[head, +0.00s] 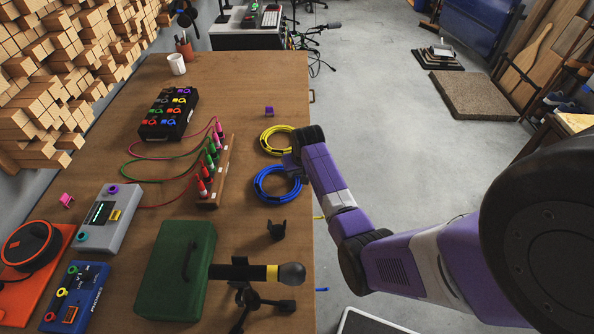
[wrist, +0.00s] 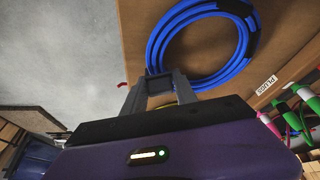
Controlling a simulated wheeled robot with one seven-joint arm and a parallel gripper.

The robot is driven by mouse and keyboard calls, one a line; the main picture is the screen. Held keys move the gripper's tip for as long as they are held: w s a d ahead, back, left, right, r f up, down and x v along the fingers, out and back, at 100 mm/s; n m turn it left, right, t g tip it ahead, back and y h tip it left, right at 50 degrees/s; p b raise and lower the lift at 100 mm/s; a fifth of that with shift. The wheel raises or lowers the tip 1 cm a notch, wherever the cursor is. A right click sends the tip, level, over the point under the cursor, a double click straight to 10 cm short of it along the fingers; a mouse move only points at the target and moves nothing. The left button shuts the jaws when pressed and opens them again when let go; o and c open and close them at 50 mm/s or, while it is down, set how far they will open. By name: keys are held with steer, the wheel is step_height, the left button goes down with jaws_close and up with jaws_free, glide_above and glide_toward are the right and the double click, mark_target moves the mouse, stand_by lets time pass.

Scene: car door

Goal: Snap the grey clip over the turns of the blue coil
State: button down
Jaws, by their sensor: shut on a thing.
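The blue coil (head: 268,196) lies on the right part of the wooden table. In the wrist view the blue coil (wrist: 152,45) fills the top, with a dark band on its right side. My gripper (head: 294,166) is over its upper right edge in the head view. In the wrist view my gripper (wrist: 159,90) has its two grey fingers shut on a small dark grey piece, the grey clip (wrist: 158,84), at the coil's near edge. The fingers and arm hide most of the clip. I cannot tell whether the turns are inside it.
A yellow coil (head: 268,147) lies just beyond the blue one. A purple clip (head: 269,111) and a dark clip (head: 277,230) lie on the table. The table's right edge is close.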

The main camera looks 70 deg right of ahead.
steer(key=shift+f+b, duration=0.45)
steer(key=shift+f, duration=0.3)
steer(key=c, duration=0.9)
jaws_free()
steer(key=shift+v, duration=3.9)
